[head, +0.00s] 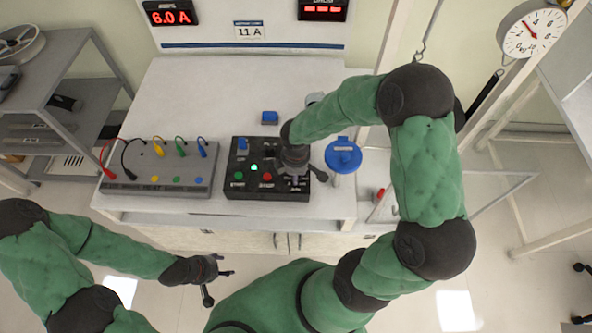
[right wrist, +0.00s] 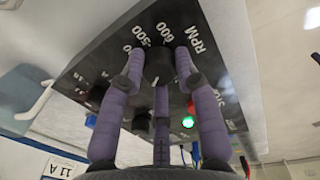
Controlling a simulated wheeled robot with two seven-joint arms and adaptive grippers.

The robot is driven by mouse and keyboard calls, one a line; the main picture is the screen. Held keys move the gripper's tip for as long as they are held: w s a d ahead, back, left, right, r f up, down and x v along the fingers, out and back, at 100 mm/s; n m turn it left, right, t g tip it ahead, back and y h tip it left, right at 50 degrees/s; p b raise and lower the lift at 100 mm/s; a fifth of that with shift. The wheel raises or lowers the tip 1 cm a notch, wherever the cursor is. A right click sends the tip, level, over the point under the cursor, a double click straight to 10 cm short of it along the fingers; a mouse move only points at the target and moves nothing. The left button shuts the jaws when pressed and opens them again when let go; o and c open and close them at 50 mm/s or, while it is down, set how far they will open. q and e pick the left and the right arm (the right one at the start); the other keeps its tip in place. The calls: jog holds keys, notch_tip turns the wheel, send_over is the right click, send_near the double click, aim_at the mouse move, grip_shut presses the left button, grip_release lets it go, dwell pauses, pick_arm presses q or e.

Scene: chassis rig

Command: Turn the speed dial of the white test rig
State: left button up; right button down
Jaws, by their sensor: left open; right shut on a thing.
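A black control box (head: 238,190) with buttons and a lit green lamp (head: 254,167) sits near the front edge of the white rig top (head: 205,95). My right gripper (head: 296,178) is over the box's right part, hiding much of it. In the right wrist view, its purple fingers (right wrist: 160,72) are shut around a black speed dial (right wrist: 158,62) on the dark panel (right wrist: 110,62). The scale reads 500, 600 and RPM; the dial's setting is hidden by the fingers. My left gripper (head: 212,277) is open and empty, in front of the rig, away from the box.
A grey board (head: 160,185) with several coloured cables lies left of the box. A display (head: 171,13) reads 6.0 A. The back left of the rig top is clear.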

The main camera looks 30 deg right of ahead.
jog(key=shift+n+p, duration=0.5)
jog(key=shift+n, duration=0.5)
jog(key=c, duration=0.9)
grip_release()
jog(key=shift+f, duration=0.1)
notch_tip(320, 180, up, 12)
jog(key=shift+s+a, duration=0.2)
jog(key=shift+s, duration=0.2)
